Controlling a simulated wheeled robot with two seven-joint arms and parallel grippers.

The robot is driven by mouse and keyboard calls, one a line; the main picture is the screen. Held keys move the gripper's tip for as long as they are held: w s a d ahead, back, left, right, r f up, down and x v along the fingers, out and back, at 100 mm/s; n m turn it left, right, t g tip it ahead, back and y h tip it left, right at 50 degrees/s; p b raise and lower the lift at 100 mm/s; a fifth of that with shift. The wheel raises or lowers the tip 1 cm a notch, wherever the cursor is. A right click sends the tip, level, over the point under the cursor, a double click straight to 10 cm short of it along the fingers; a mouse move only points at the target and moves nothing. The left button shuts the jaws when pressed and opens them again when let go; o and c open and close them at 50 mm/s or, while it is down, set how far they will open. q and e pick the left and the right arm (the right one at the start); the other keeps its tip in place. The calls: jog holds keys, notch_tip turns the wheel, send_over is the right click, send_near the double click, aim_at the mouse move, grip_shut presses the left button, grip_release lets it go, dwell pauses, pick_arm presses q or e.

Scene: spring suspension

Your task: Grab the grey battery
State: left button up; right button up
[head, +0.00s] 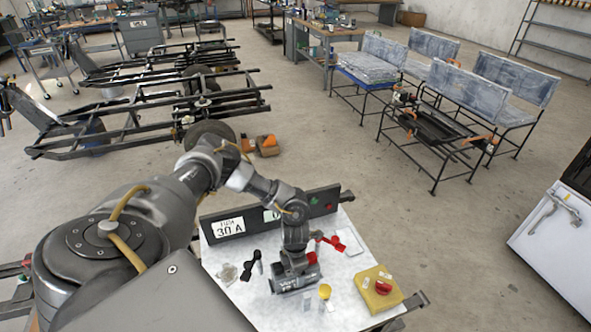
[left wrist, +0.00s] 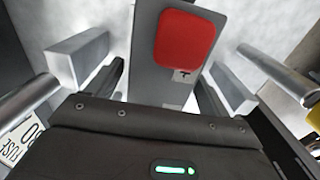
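The grey battery (head: 292,284), a dark grey box with white lettering on its near side, stands on the white tabletop. In the left wrist view the battery (left wrist: 150,85) shows as a grey block with a red patch on top. My left gripper (head: 293,262) is right over it, pointing down. In the left wrist view the left gripper (left wrist: 155,75) is open, its light grey finger pads on either side of the battery with gaps visible. The arm hides part of the battery in the head view. My right gripper is out of view.
A yellow box with a red button (head: 378,288) is right of the battery. A small yellow piece (head: 325,291), a red clip (head: 331,244) and a black part (head: 252,266) lie nearby. A dark panel with labels (head: 229,226) stands along the table's back edge.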

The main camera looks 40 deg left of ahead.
pick_arm(q)
grip_shut()
jog(key=shift+w+r, duration=0.1)
jog(key=shift+w, duration=0.05)
dwell(0.4)
